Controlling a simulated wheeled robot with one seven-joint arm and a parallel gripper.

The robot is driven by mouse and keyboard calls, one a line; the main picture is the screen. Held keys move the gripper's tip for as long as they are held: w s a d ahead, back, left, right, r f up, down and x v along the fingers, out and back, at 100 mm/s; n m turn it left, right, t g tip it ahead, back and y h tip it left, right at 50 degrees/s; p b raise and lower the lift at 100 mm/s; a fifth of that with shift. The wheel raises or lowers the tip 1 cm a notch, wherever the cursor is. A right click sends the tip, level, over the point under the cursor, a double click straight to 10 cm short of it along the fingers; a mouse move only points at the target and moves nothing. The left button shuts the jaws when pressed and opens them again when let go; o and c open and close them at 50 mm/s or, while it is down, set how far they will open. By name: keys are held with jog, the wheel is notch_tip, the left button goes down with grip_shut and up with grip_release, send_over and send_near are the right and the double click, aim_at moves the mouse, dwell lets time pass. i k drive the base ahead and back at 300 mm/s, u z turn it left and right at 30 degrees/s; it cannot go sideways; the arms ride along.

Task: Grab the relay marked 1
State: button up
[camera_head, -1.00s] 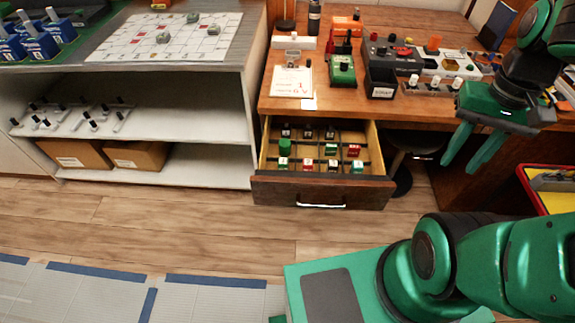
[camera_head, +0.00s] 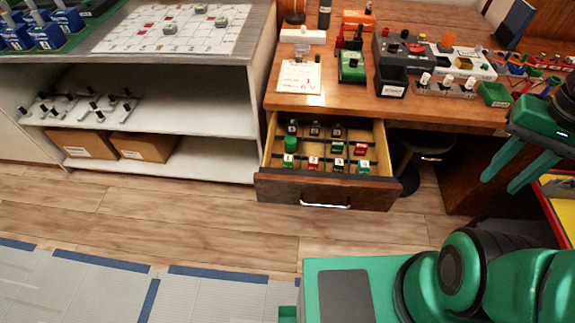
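Several small relays sit in the dividers of an open wooden drawer (camera_head: 328,189) under the workbench. They include black relays (camera_head: 315,130) at the back, a green one (camera_head: 290,145) at the left, a red one (camera_head: 361,150) at the right, and a front row (camera_head: 313,163) in mixed colours. Each has a small white label, too small for me to read the numbers. My gripper (camera_head: 498,184) is at the right, its two green fingers apart and pointing down and left. It is empty and well to the right of the drawer.
The workbench (camera_head: 440,113) above the drawer holds a paper sign (camera_head: 300,77), a green device (camera_head: 352,67), dark boxes and a switch strip. A stool (camera_head: 408,180) stands right of the drawer. A grey shelf unit (camera_head: 200,120) is at the left. The floor in front is clear.

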aim_at(289, 160)
jog(key=k, duration=0.95)
jog(key=u, duration=0.4)
jog(key=i, duration=1)
